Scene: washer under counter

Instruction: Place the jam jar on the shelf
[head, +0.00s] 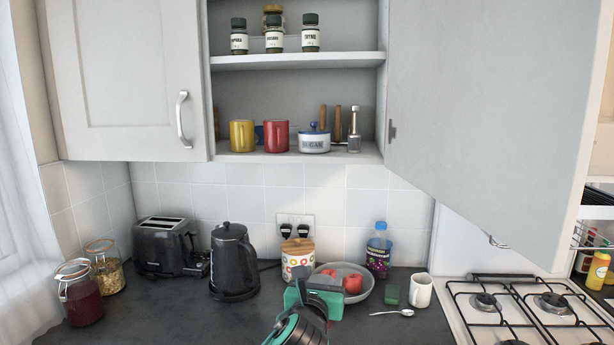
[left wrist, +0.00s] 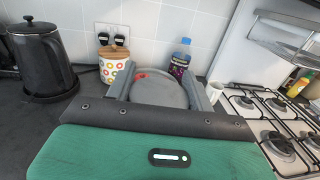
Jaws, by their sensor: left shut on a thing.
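My left gripper (head: 318,288) is low over the counter, in front of the fruit bowl. In the left wrist view its two grey fingers (left wrist: 159,88) are shut on the sides of a round thing with a flat grey top, which I take for the jam jar (left wrist: 160,93). Its sides and contents are hidden, and the gripper covers it in the head view. The open wall cupboard has a lower shelf (head: 235,156) and an upper shelf (head: 345,60). My right gripper is not in view.
Spice jars (head: 274,38) stand above. The open cupboard door (head: 480,110) juts out on the right. A kettle (head: 233,262) and bottle (head: 379,250) stand on the counter.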

